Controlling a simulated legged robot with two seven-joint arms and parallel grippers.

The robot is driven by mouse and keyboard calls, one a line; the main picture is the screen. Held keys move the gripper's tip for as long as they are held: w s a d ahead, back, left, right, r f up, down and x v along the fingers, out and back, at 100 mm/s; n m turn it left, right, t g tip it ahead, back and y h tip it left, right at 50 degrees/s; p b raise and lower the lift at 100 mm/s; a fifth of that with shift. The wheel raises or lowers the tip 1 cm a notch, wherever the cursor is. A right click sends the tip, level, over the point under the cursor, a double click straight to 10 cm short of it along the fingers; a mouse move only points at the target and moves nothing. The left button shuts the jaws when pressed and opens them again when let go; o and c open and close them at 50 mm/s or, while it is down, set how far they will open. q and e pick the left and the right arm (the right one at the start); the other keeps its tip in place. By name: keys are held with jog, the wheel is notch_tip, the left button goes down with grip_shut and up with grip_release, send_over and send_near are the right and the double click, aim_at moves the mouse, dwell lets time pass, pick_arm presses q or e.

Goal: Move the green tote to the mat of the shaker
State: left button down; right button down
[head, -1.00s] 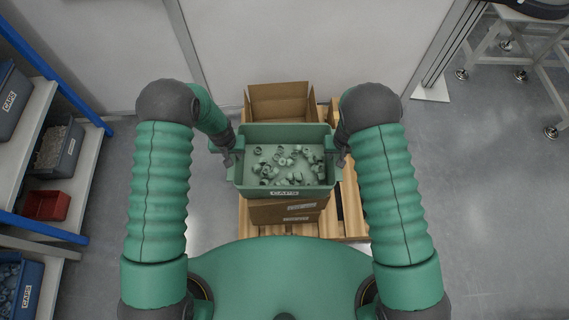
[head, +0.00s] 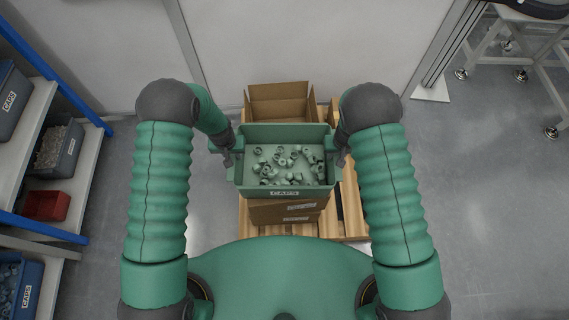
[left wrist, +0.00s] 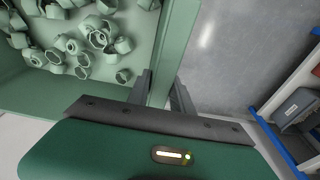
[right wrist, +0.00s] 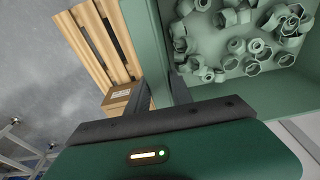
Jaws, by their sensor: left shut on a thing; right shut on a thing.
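The green tote (head: 285,192) is held level between my two grippers in the head view, above cardboard boxes and a pallet. It is labelled CAPS and holds several loose pale green caps (head: 290,160). My left gripper (head: 229,158) is shut on the tote's left side wall, which also shows in the left wrist view (left wrist: 172,50). My right gripper (head: 342,157) is shut on the tote's right side wall, seen too in the right wrist view (right wrist: 143,40). The shaker and its mat cannot be made out for certain.
An open cardboard box (head: 282,102) and a lower box (head: 285,212) stand on the wooden pallet (head: 345,228). A shelf rack (head: 85,165) with bins is at left. A metal-legged stand (head: 515,45) is at the upper right. The floor at right is clear.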

pick_arm(q)
jog(key=shift+r, duration=0.15)
pick_arm(e)
jog(key=shift+r, duration=0.1)
dwell(0.3)
